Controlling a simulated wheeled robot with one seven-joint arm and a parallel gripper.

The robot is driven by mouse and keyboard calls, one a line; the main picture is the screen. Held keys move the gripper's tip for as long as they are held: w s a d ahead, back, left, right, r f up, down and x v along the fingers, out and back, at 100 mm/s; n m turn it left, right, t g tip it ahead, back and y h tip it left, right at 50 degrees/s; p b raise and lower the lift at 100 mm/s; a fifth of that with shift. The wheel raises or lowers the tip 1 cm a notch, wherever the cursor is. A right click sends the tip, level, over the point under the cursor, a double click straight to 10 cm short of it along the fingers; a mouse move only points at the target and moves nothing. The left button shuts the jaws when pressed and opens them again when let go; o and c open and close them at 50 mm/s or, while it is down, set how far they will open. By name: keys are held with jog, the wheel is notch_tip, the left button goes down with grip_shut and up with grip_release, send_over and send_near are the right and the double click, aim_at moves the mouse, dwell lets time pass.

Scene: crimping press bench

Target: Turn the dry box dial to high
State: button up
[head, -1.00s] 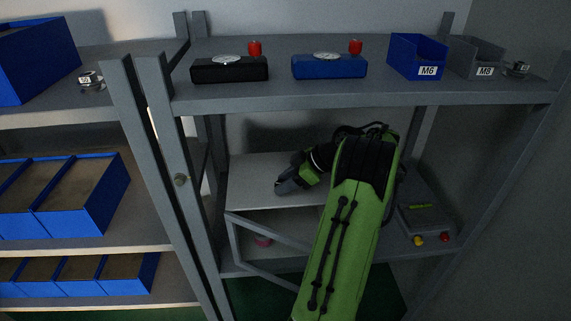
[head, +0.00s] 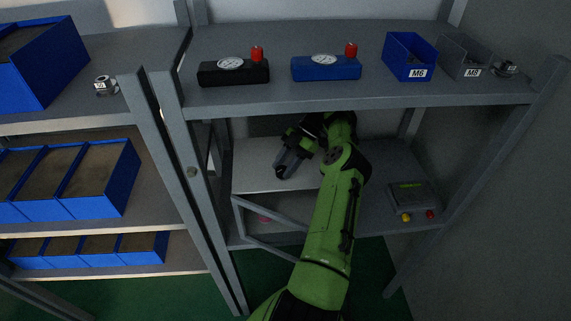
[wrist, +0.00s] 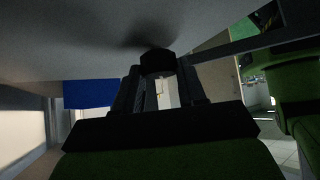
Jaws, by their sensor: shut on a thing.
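The dry box is a pale grey box (head: 255,160) on the lower shelf, with an open framed door (head: 262,238) at its front. My gripper (head: 281,171) reaches in above its top from the right, under the upper shelf. In the wrist view my gripper (wrist: 160,80) has its fingers closed around a dark round dial (wrist: 158,60) that sits against the box's pale surface (wrist: 90,35). The fingers hide much of the dial. I cannot read its marks or setting.
The upper shelf (head: 350,97) overhangs my arm, carrying a black gauge block (head: 232,76), a blue gauge block (head: 327,71), and M6 (head: 408,58) and M8 (head: 461,55) bins. A grey device (head: 411,198) with yellow and red buttons stands right of the box.

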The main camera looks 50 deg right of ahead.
jog(key=shift+w+n+g, duration=0.1)
jog(key=shift+n+g, duration=0.5)
jog(key=shift+n, duration=0.1)
jog(key=o, duration=1.1)
jog(key=shift+c, duration=0.2)
